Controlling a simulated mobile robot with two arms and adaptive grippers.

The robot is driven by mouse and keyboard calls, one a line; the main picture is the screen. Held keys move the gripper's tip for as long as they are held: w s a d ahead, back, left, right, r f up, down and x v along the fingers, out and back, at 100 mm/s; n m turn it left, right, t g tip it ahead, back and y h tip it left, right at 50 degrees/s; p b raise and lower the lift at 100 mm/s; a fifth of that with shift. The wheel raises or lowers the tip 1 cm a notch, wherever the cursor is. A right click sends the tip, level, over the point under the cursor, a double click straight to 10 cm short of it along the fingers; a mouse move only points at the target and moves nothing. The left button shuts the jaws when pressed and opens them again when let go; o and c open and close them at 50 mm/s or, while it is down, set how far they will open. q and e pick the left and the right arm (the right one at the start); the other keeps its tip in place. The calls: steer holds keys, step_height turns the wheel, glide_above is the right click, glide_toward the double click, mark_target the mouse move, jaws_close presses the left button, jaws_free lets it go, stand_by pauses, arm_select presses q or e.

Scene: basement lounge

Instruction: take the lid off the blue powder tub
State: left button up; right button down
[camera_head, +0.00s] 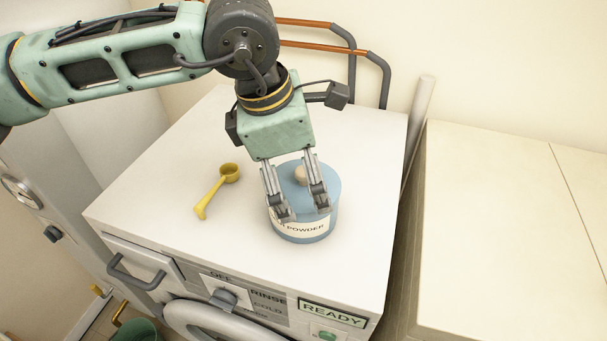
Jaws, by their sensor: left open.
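The blue powder tub (305,237) stands upright on top of a white washing machine, with a pale label reading "POWDER" on its front. Its blue lid (329,187) is on the tub and has a round wooden-coloured knob (301,174). My left gripper (302,213) comes down from above, in front of the lid in this view. Its fingers are open, one on each side of the knob as seen here. I cannot tell whether they touch the lid or the tub. My right gripper is not in view.
A yellow scoop (218,187) lies on the washing machine top (165,210), left of the tub. Pipes (350,65) run along the back wall. A beige cabinet (500,220) stands to the right, across a narrow gap. The machine top is clear right of the tub.

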arm_select(q)
steer(key=shift+x, duration=0.95)
steer(key=shift+w, duration=0.15)
steer(key=shift+c, duration=0.3)
steer(key=shift+r, duration=0.1)
steer(key=shift+c, duration=1)
steer(key=c, duration=1.3)
